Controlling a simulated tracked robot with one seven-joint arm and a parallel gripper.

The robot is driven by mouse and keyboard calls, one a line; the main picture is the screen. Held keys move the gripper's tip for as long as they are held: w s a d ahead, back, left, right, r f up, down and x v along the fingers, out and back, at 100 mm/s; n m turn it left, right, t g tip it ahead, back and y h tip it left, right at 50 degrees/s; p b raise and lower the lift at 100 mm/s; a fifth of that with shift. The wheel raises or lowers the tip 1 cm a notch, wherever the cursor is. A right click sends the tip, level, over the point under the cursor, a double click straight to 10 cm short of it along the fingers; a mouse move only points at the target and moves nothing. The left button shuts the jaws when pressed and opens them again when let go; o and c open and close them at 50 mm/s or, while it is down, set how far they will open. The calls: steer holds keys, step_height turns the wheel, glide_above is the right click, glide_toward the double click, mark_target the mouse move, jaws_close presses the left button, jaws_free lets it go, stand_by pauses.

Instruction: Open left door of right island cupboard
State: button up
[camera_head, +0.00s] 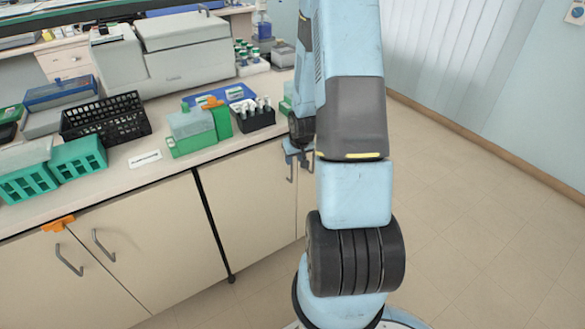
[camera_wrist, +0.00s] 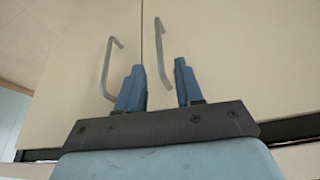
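The right island cupboard has a cream left door (camera_head: 255,205), which looks shut, with a grey bar handle (camera_head: 290,172). Its right door is mostly hidden behind my arm. My gripper (camera_head: 297,156) is at the door handles under the countertop, partly hidden by my arm. In the wrist view, which looks upside down, my gripper (camera_wrist: 158,64) has its two blue fingers apart. One bar handle (camera_wrist: 160,55) appears in line with the gap between them. The other handle (camera_wrist: 109,70) is outside, beside the picture-left finger. Contact cannot be told.
The left island cupboard (camera_head: 150,225) has two handles and looks shut. The countertop holds a black basket (camera_head: 105,118), green racks (camera_head: 80,160) and a black tube rack (camera_head: 255,120). Open floor (camera_head: 470,220) lies to the right.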

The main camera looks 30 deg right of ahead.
steer(key=shift+x, duration=4.1)
steer(key=shift+d, duration=0.1)
jaws_close()
